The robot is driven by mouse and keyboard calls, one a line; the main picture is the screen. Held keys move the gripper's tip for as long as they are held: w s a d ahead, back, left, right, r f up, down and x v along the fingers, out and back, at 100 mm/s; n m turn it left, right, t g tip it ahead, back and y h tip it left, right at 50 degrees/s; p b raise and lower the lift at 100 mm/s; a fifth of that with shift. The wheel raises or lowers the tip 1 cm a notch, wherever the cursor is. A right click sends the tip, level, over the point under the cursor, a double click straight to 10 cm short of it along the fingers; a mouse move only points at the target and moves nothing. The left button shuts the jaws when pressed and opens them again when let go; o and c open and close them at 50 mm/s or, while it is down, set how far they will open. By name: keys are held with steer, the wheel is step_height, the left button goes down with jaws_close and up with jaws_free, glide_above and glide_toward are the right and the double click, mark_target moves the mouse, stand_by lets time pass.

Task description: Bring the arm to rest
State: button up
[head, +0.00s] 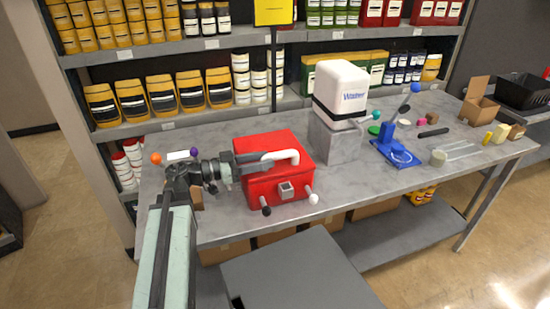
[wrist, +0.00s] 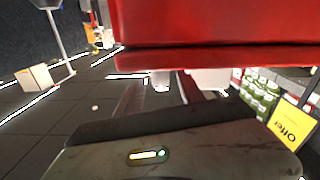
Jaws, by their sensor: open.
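The red vacuum pump box (head: 272,186) sits on the grey table, with a white bent pipe (head: 288,155) on top and a black and a white knob at its front. My gripper (head: 256,161) is over the box's left part, pointing right, close to the pipe. In the wrist view the jaws (wrist: 160,88) are apart with nothing clearly held between them. The red box (wrist: 210,28) fills the top of that view, and white pieces (wrist: 207,78) show near the fingertips. I cannot tell whether the fingers touch the pipe.
A white Walter container on a grey block (head: 337,137) stands right of the pump. A blue fixture (head: 396,152) and small loose parts lie farther right. An orange ball (head: 156,158) and a purple ball are beside my wrist. Stocked shelves (head: 205,122) stand behind the table.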

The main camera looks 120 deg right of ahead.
steer(key=shift+w+d, duration=0.1)
steer(key=shift+w, duration=1.15)
